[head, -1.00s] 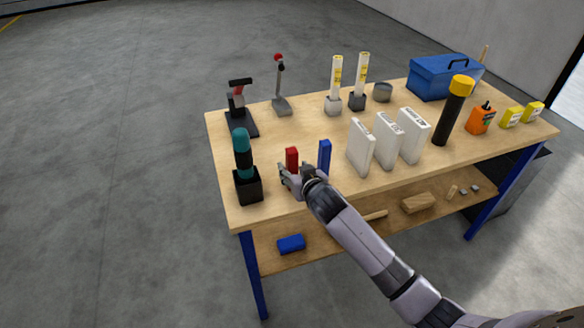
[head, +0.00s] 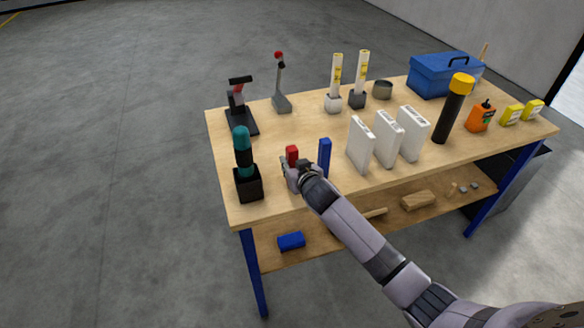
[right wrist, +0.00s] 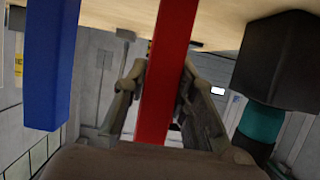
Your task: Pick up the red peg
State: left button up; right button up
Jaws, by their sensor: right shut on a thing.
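The red peg (head: 292,153) stands upright near the front edge of the table, left of the blue peg (head: 325,157). My right gripper (head: 293,172) is at the red peg and shut on it. In the right wrist view the red peg (right wrist: 168,60) runs between the two fingers of the gripper (right wrist: 165,100). The blue peg (right wrist: 50,65) is beside the gripper there, apart from it. The lower part of the red peg is hidden behind the gripper in the head view. My left gripper is not in view.
The table (head: 290,125) also holds a black block with a teal-topped tool (head: 243,165) left of the gripper and several white boxes (head: 362,143) to the right. A blue toolbox (head: 445,77) is at the back right. A lower shelf holds a blue block (head: 291,241).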

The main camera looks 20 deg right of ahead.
grip_shut()
jog(key=shift+r, duration=0.15)
